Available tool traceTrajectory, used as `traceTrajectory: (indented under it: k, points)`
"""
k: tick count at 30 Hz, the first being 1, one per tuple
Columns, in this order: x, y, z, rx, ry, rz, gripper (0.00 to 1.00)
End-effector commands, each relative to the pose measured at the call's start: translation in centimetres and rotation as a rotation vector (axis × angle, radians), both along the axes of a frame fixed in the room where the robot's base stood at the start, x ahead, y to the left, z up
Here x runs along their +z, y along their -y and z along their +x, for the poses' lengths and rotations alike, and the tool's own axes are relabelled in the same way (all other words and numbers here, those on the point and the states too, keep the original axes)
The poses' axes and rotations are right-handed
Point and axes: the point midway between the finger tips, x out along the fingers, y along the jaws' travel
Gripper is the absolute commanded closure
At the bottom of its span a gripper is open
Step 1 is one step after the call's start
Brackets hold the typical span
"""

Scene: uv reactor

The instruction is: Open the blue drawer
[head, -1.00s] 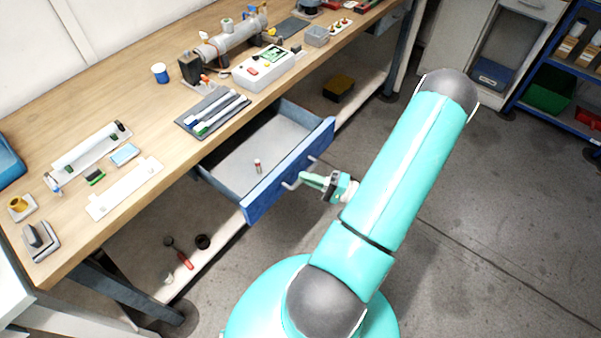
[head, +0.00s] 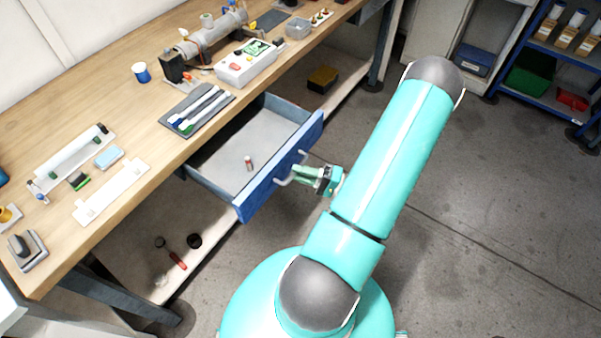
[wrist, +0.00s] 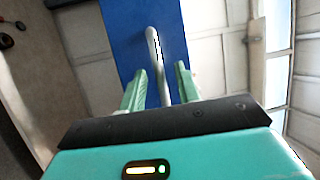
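The blue drawer (head: 275,178) under the workbench is pulled well out, and its grey inside shows from above. A small red-and-white cylinder (head: 249,163) stands inside it. The pale bar handle (head: 283,182) is on the drawer's blue front, which also shows in the wrist view (wrist: 115,25). My gripper (head: 295,174) is at the handle, in front of the drawer. In the wrist view the handle (wrist: 153,40) runs between my gripper's two green fingers (wrist: 160,70), with gaps beside it. The fingers are apart and do not clamp it.
The workbench top (head: 120,115) holds a white control box (head: 248,65), a dark tray of tools (head: 197,108) and other parts. A lower shelf holds a red-handled tool (head: 177,260). A blue shelving rack (head: 545,75) stands at the right. The floor at right is clear.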

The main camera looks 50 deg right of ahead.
Motion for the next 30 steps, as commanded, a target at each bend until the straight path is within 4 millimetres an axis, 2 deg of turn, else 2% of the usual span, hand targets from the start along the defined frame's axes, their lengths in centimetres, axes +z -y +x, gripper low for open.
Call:
traceTrajectory:
  k: [5,18,24,30]
  points:
    - [-0.5,1.0,-2.0,-0.004,-0.002,-0.001,0.67]
    - [-2.0,4.7,-10.3,-0.003,-0.001,0.0,0.67]
    - [-2.3,5.5,-12.0,-0.001,-0.001,0.0,0.67]
    - [-2.3,5.5,-12.2,0.0,0.0,0.0,0.67]
